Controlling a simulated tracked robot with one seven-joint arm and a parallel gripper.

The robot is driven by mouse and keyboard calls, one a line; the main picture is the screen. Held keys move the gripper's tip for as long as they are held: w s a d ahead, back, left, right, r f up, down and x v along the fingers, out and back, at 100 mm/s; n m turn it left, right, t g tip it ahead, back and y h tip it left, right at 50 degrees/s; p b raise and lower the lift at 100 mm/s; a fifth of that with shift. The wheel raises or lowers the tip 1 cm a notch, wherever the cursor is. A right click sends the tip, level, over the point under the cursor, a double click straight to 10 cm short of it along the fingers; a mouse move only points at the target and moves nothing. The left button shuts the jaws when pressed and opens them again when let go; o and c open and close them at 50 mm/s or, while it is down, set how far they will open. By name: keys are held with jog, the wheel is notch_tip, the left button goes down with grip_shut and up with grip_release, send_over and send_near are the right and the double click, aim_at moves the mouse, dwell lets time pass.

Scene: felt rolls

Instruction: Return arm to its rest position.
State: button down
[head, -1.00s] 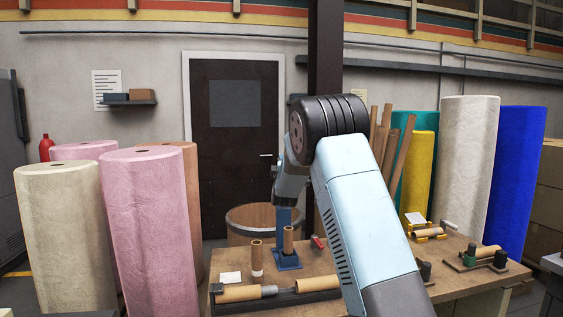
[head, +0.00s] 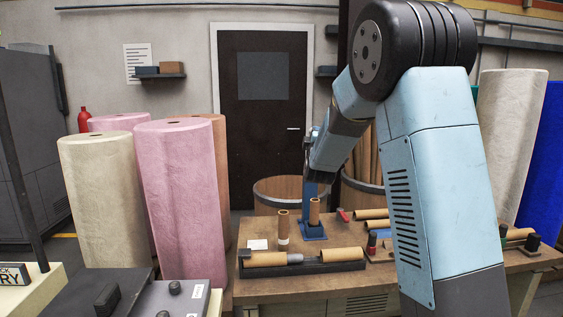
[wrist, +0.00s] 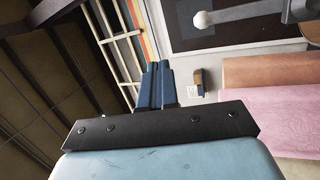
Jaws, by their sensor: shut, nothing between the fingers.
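My gripper (wrist: 158,68) shows in the wrist view as two blue fingers closed together, with nothing between them. They point away from the camera towards the upper part of the picture, clear of any object. In the head view my arm rises at the right, bends at a black elbow joint, and its forearm slopes down to the left above the workbench (head: 270,287).
Cardboard tubes lie and stand on the bench, two upright by a blue stand (head: 313,232). Wooden barrels (head: 277,190) are behind it. A pink roll (head: 180,205) and a cream roll (head: 100,200) stand left; grey and blue rolls stand right. A control panel (head: 175,297) is at front left.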

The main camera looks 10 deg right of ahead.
jog(key=s+f+m+g+y, duration=0.1)
jog(key=s+f+m+g, duration=0.2)
jog(key=s, duration=1.3)
jog(key=s+d+f+m+g+y, duration=0.1)
jog(key=s+f+m+g, duration=0.2)
jog(key=s, duration=1.4)
jog(key=s+f+m+g+y, duration=0.1)
jog(key=s+f+m+g, duration=0.2)
jog(key=s+m+g, duration=0.5)
jog(key=s+g, duration=0.1)
jog(key=s, duration=0.7)
jog(key=shift+s+d+f+g+y, duration=0.25)
jog(key=shift+s+f+g+y, duration=0.1)
jog(key=shift+f+g+y, duration=0.05)
jog(key=c, duration=1.9)
grip_release()
